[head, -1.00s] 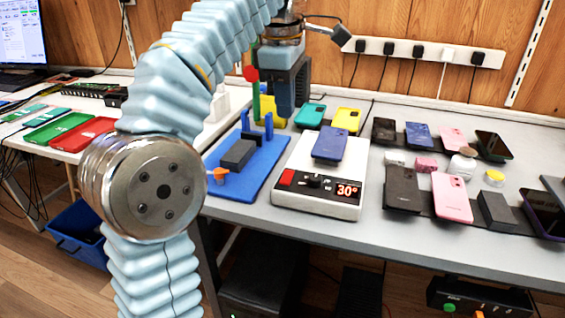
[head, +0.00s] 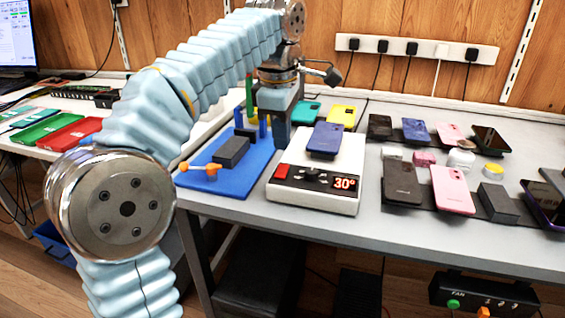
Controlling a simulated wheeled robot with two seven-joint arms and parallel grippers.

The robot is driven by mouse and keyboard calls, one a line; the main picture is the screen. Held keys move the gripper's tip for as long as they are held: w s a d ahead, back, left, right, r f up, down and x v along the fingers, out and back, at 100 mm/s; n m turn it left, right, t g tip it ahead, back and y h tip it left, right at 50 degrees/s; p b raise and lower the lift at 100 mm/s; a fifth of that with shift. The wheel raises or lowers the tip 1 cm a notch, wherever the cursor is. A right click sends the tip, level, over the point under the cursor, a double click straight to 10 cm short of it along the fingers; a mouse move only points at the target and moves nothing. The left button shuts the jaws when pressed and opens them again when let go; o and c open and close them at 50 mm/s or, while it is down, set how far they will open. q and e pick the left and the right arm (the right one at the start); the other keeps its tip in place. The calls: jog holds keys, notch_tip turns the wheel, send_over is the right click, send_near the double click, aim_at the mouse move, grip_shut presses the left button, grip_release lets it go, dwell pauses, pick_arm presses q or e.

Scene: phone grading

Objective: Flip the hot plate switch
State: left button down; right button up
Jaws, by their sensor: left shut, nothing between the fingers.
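The hot plate (head: 340,200) is a white box on the grey table. Its black front panel has a red switch (head: 281,171) at the left, a dark knob (head: 315,176) in the middle and a red display (head: 345,183) reading 30°. A blue phone (head: 325,139) lies on its top. My left gripper (head: 276,146) points down just behind and left of the hot plate, above the blue fixture's right edge. It is shut and holds nothing. Its fingertips are small here, and I cannot tell whether they touch anything. My right gripper is not in view.
A blue fixture (head: 240,184) with a dark block (head: 232,151) and an orange-handled tool (head: 200,168) stands left of the hot plate. Several phones lie on dark mats at the right. A power strip (head: 417,49) is on the wall. The table front before the hot plate is clear.

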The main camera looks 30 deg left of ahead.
aim_at(283, 166)
pick_arm(q)
jog(key=shift+w+f+b, duration=0.2)
jog(key=shift+f, duration=1)
jog(key=shift+w+f+b, duration=0.15)
jog(key=shift+f+b, duration=0.05)
jog(key=shift+f, duration=0.95)
